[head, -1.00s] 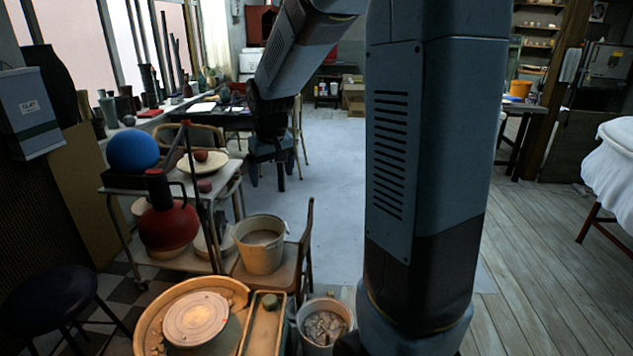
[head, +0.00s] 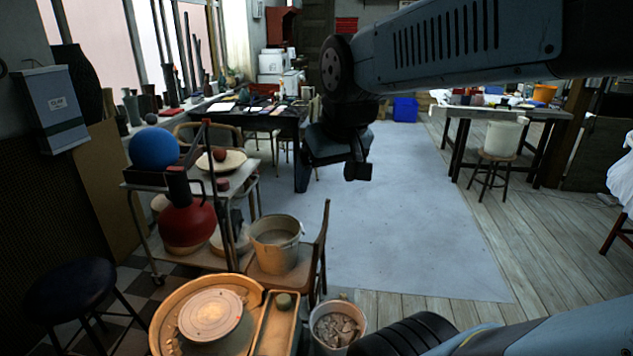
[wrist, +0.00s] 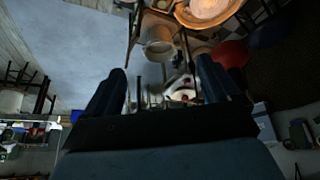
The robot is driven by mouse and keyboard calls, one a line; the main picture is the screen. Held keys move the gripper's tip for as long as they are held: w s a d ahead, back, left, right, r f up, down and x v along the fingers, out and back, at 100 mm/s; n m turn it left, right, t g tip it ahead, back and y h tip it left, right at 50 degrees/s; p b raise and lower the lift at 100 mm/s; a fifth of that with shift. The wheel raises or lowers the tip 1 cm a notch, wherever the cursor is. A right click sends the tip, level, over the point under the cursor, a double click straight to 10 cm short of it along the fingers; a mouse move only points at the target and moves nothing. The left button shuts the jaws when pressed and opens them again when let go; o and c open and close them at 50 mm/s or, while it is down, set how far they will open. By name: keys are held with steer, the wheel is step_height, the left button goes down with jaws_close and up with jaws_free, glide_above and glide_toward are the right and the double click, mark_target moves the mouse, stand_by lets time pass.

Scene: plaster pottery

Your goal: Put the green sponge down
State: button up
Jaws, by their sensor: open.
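A small dark green lump that looks like the green sponge (head: 283,300) rests on the narrow tray (head: 270,336) beside the potter's wheel (head: 210,314) in the head view. My gripper (head: 357,174) hangs in the air, farther back and to the right of it, over the pale floor. In the wrist view my gripper's two fingers (wrist: 163,82) are spread apart with nothing held between them. I cannot make out the sponge in the wrist view.
A bucket (head: 277,243) stands on a wooden chair. A pail of scraps (head: 338,327) is right of the tray. A trolley with a red jug (head: 188,225) and blue ball (head: 153,148) is at left. The pale floor (head: 415,235) is clear.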

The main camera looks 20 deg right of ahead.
steer(key=shift+s+a, duration=0.2)
steer(key=shift+s, duration=1.7)
steer(key=shift+s, duration=0.1)
steer(key=shift+o, duration=0.5)
